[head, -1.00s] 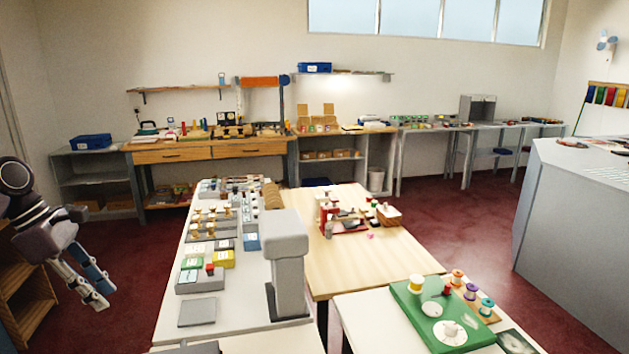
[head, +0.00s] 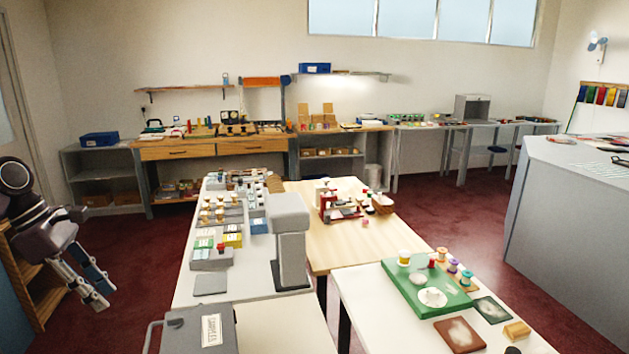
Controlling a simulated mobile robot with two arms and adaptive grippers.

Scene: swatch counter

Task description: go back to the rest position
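My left gripper (head: 92,287) hangs at the lower left of the head view, over the dark red floor. Its two fingers point down and to the right, with a gap between them and nothing held. It is left of the white table and touches nothing that I can see. My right gripper is not in the head view.
A white table (head: 262,318) bears a grey post-like device (head: 290,235) and a grey labelled case (head: 200,332). A green board (head: 428,297) with spools lies on the right table. A wooden shelf (head: 42,290) stands close behind my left arm. Red floor (head: 140,240) is clear between.

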